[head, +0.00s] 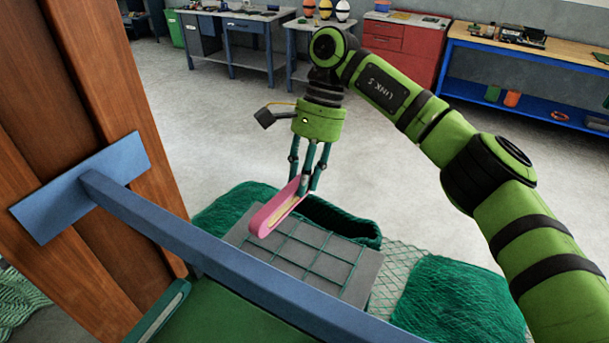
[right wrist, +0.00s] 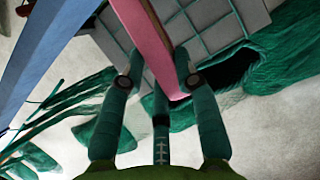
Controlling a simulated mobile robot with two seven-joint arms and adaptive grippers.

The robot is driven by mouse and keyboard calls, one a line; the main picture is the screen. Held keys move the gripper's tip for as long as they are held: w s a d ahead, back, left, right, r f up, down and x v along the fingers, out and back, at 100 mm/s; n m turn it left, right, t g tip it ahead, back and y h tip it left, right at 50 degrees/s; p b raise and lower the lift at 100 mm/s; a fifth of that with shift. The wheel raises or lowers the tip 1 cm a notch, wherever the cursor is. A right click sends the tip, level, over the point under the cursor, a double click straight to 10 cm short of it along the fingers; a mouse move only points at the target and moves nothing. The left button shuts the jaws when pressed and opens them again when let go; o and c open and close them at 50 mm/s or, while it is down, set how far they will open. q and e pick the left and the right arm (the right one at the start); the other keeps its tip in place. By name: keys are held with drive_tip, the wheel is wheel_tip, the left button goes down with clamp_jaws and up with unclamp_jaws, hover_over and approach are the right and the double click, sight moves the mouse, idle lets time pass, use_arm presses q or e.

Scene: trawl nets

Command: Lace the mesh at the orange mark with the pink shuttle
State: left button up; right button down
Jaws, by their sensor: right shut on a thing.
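My right gripper (head: 303,188) is shut on the pink shuttle (head: 273,215), holding its far end, with the near end pointing down and left. The shuttle appears above the grey board (head: 365,276), which has green mesh cords (head: 305,255) across it. In the right wrist view, the pink shuttle (right wrist: 150,48) runs between the fingers of the right gripper (right wrist: 160,62), and part of the board and cords (right wrist: 192,22) show beyond it. I cannot make out an orange mark in either view. My left gripper is not in view.
A blue beam (head: 240,265) crosses in front of the board from a blue plate (head: 85,188) by a wooden post (head: 110,90). Green net heaps (head: 455,300) lie around the board. Benches and a red cabinet (head: 405,45) stand behind, with clear floor between.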

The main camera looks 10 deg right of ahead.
sight(266, 222)
drive_tip(key=shift+a, duration=0.1)
drive_tip(key=shift+s+a+f+b, duration=0.1)
drive_tip(key=shift+s+a+b, duration=0.65)
drive_tip(key=shift+s+b, duration=0.3)
drive_tip(key=shift+s+a+b, duration=0.65)
drive_tip(key=shift+s+a, duration=0.25)
drive_tip(key=shift+s, duration=0.35)
drive_tip(key=shift+s+a+b, duration=0.65)
drive_tip(key=shift+s+a, duration=0.25)
drive_tip(key=shift+s, duration=0.35)
drive_tip(key=shift+s+a+b, duration=0.65)
drive_tip(key=shift+s+a, duration=0.25)
drive_tip(key=shift+s, duration=0.35)
drive_tip(key=shift+s+a+b, duration=0.35)
drive_tip(key=shift+s+a, duration=0.2)
drive_tip(key=shift+s, duration=0.25)
drive_tip(key=shift+s+a+b, duration=0.3)
drive_tip(key=shift+s+a, duration=0.3)
drive_tip(key=shift+s, duration=0.2)
drive_tip(key=shift+s+a+b, duration=0.35)
drive_tip(key=shift+s+a, duration=0.2)
drive_tip(key=shift+s, duration=0.25)
drive_tip(key=s+a+b, duration=0.1)
drive_tip(key=s+a, duration=0.2)
drive_tip(key=s, duration=0.2)
drive_tip(key=shift+a+b, duration=0.3)
